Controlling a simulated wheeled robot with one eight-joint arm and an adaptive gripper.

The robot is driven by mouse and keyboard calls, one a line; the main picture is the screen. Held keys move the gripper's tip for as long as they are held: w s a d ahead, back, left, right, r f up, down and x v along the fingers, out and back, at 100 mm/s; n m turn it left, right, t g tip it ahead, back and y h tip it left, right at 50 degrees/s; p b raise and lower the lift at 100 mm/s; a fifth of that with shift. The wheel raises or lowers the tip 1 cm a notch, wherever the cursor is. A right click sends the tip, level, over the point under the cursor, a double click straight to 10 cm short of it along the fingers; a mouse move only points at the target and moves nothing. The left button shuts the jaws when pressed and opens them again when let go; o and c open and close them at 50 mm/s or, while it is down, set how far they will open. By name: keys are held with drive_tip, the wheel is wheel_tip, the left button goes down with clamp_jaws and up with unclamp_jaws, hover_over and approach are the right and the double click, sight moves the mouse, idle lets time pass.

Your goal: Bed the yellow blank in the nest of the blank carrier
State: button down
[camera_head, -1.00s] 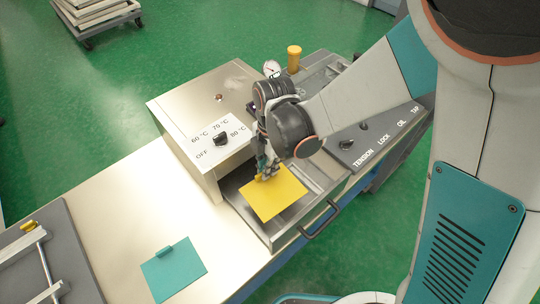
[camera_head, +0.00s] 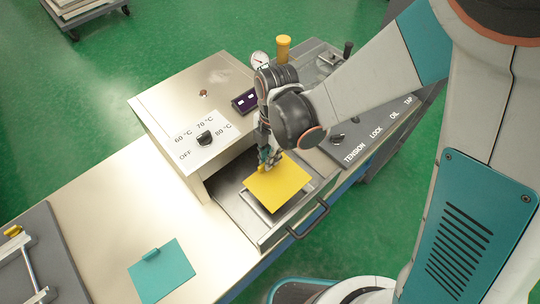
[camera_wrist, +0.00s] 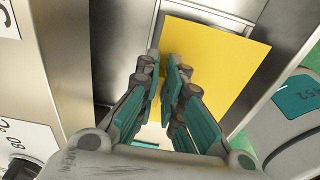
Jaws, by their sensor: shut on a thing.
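The flat, square yellow blank (camera_head: 277,184) is in my gripper (camera_head: 268,160), which is shut on its tab at the far left edge. In the wrist view the blank (camera_wrist: 215,75) spreads out to the right of my closed fingertips (camera_wrist: 168,72). The blank is over the open metal drawer (camera_head: 270,241), which appears to be the blank carrier. A dark strip shows below the blank's near edge, so it seems a little above the drawer floor. The blank and gripper hide most of the nest, and I cannot make out its outline.
A heater box with a temperature knob (camera_head: 204,138) stands behind and left of the drawer. A dark control panel (camera_head: 375,132) lies to the right. The drawer handle (camera_head: 310,220) sticks out in front. A teal blank (camera_head: 161,271) lies on the bench beside a grey plate (camera_head: 50,262).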

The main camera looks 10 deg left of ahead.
drive_tip(key=shift+f+b, duration=2)
drive_tip(key=shift+f, duration=0.45)
drive_tip(key=shift+f+b, duration=1.05)
drive_tip(key=shift+b, duration=0.25)
drive_tip(key=c, duration=1.7)
unclamp_jaws()
drive_tip(key=shift+o, duration=0.2)
drive_tip(key=shift+r, duration=0.1)
drive_tip(key=shift+w+d+r, duration=0.1)
drive_tip(key=shift+r, duration=1.75)
drive_tip(key=shift+w+d+r, duration=0.1)
drive_tip(key=shift+r, duration=1.75)
